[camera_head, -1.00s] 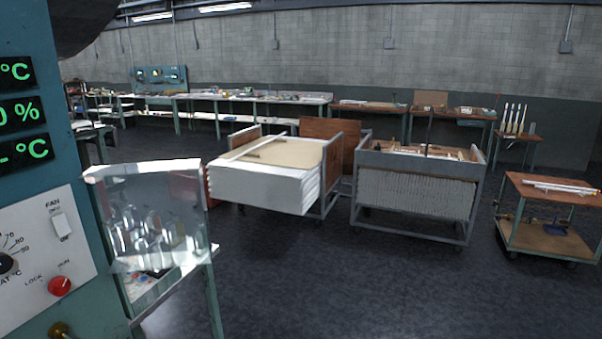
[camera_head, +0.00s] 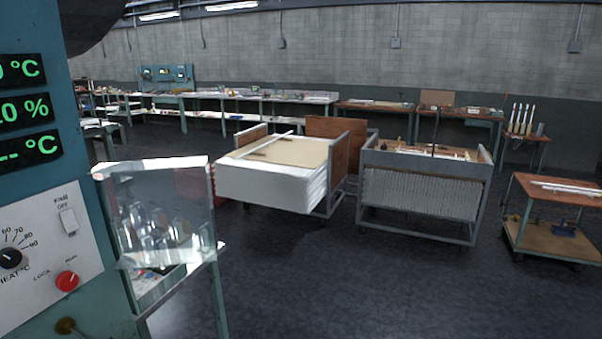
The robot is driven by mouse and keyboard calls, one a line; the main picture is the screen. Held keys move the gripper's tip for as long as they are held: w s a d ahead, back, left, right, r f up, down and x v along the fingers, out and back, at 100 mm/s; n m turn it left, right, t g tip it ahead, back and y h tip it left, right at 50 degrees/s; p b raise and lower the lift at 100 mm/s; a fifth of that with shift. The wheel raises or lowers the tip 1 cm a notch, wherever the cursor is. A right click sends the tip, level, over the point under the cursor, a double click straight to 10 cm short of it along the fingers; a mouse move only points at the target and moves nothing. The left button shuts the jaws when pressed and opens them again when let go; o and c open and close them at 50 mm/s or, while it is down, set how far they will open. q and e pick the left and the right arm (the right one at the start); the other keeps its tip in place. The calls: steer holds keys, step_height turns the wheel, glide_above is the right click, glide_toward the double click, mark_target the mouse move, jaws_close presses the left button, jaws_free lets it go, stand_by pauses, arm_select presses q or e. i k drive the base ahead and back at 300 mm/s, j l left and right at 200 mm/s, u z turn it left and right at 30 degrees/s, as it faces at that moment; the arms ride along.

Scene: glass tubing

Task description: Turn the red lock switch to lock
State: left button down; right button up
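The red lock switch (camera_head: 67,281) is a round red knob low on a white control plate (camera_head: 40,250) at the left edge of the view. The plate is on a teal panel (camera_head: 95,320). A pale mark on the knob points up and to the right, toward the label that seems to read RUN. The word LOCK stands to the knob's left. Neither of my grippers is in view.
A black heat dial (camera_head: 11,258) and a white fan switch (camera_head: 68,221) share the plate. A brass-coloured knob (camera_head: 65,325) is below. A clear glass-like box (camera_head: 160,215) stands right of the panel. Carts (camera_head: 420,190) stand beyond, with open dark floor (camera_head: 370,290) between.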

mark_target(66, 280)
steer(key=u, duration=1.5)
